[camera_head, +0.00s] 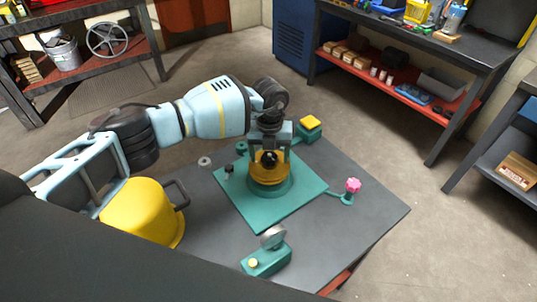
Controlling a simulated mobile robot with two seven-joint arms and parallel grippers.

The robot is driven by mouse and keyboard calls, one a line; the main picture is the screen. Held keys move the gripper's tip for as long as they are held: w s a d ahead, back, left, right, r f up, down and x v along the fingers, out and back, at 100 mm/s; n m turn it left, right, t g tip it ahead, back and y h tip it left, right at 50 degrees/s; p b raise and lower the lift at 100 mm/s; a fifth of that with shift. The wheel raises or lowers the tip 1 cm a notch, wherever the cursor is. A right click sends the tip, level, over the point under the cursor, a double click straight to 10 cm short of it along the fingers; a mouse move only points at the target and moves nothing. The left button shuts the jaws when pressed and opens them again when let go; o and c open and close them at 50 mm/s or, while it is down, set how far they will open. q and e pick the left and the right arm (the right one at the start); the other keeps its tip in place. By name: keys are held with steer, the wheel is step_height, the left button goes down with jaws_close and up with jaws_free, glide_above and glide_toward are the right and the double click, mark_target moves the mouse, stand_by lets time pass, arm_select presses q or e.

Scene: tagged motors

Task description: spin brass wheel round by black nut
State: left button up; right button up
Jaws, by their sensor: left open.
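The brass wheel (262,180) sits on a round teal base on a square teal plate (245,215) on the dark table. A dark round piece, seemingly the black nut (269,158), shows at the wheel under my gripper; the gripper partly covers it. My left gripper (270,148) points down right over the wheel, with its jaws open. I cannot tell whether its fingers touch the nut. My right gripper is not in view.
A yellow pot (140,212) with a dark handle stands left of the plate. A teal device with a disc (267,257) is in front, a pink knob (352,186) right, and a yellow-topped block (310,124) behind. A small black knob (229,168) stands left of the wheel.

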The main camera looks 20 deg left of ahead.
arm_select(q)
steer(key=n, duration=0.4)
steer(key=shift+n, duration=0.3)
steer(key=n, duration=0.3)
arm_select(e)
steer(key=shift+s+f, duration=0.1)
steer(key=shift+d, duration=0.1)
